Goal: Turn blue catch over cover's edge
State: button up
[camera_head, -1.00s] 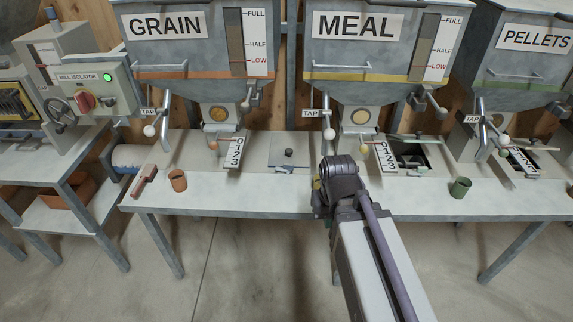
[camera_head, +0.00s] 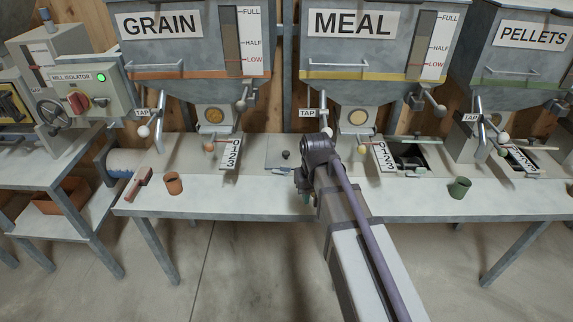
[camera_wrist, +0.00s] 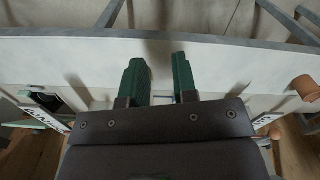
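The cover (camera_head: 275,152) is a flat grey plate with a dark knob, set in the bench between the grain and meal outlets. A small blue-grey piece that looks like the catch (camera_head: 281,171) lies at its front edge, too small to tell its exact angle. My gripper (camera_head: 306,198) is just right of the catch, over the front part of the bench, pointing down. In the wrist view my gripper (camera_wrist: 160,82) shows two green fingers apart, with nothing between them. The cover and catch cannot be made out there; my gripper body blocks the lower middle.
A green cup (camera_head: 460,187) stands to the right. An open hatch (camera_head: 408,157) lies below the meal hopper (camera_head: 370,50). The bench front between the cups is mostly clear.

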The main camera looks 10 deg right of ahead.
jog(key=shift+o, duration=1.3)
jog(key=w+a+f+n+b, duration=0.1)
jog(key=w+f+n, duration=0.1)
jog(key=w, duration=1)
jog(key=w+a+f+n+b, duration=0.1)
jog(key=w+n, duration=0.3)
jog(key=w, duration=0.8)
jog(key=shift+w+a+f, duration=0.2)
jog(key=shift+a+f, duration=0.2)
jog(key=shift+a, duration=0.2)
jog(key=n, duration=0.7)
send_over(285, 166)
notch_tip(285, 166, down, 11)
jog(key=b, duration=1)
jog(key=shift+r+b, duration=0.2)
jog(key=shift+b, duration=0.15)
jog(key=shift+r, duration=0.15)
jog(key=shift+s, duration=0.1)
grip_shut()
